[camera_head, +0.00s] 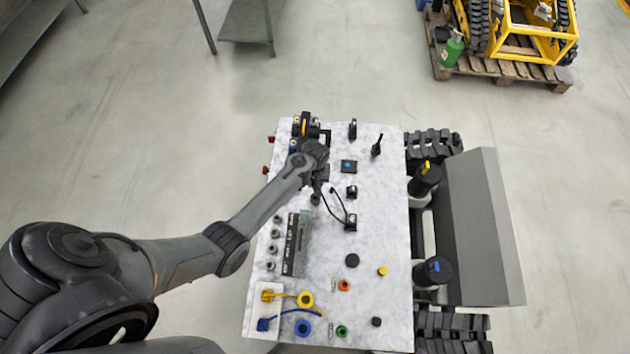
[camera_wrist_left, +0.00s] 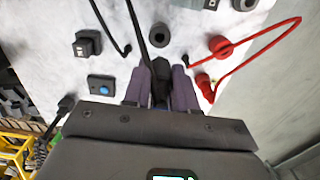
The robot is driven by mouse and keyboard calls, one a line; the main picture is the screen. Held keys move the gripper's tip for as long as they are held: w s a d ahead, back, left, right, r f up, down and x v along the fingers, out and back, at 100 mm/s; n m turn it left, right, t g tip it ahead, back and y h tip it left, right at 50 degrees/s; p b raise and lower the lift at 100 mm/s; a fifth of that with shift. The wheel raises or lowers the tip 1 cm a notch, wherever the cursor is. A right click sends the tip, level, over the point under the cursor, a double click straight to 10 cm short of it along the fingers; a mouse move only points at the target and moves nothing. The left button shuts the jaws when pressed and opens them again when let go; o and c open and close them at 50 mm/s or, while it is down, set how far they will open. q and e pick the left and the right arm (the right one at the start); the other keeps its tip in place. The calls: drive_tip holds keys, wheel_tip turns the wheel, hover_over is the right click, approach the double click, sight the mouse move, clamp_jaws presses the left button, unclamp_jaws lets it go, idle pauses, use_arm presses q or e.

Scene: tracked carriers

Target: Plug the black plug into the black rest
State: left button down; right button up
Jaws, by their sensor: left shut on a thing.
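My left gripper (camera_head: 316,190) is over the white marbled panel, its arm coming in from the lower left. In the left wrist view its purple-grey fingers (camera_wrist_left: 160,90) are shut on the black plug (camera_wrist_left: 159,68), whose cable runs up out of the picture. A dark grey ring with a hole (camera_wrist_left: 161,35) lies just beyond the plug in the wrist view and looks like the black rest. Plug and ring look apart, but their height gap cannot be told.
A red cable (camera_wrist_left: 255,48) and red ring (camera_wrist_left: 218,44) lie right of the fingers in the wrist view. A switch box (camera_wrist_left: 88,44) and blue-button box (camera_wrist_left: 101,84) stand left. A long dark block (camera_head: 296,245) and coloured fittings occupy the lower panel (camera_head: 390,220).

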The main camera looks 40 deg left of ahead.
use_arm(q)
drive_tip(key=shift+f+b, duration=0.65)
drive_tip(key=shift+f, duration=0.15)
drive_tip(key=shift+f+b, duration=1.4)
drive_tip(key=shift+f, duration=0.7)
drive_tip(key=shift+p, duration=0.45)
drive_tip(key=shift+f, duration=0.3)
idle(0.4)
drive_tip(key=shift+f+b, duration=0.8)
drive_tip(key=shift+f, duration=0.2)
drive_tip(key=shift+f+b, duration=0.8)
drive_tip(key=shift+f, duration=0.25)
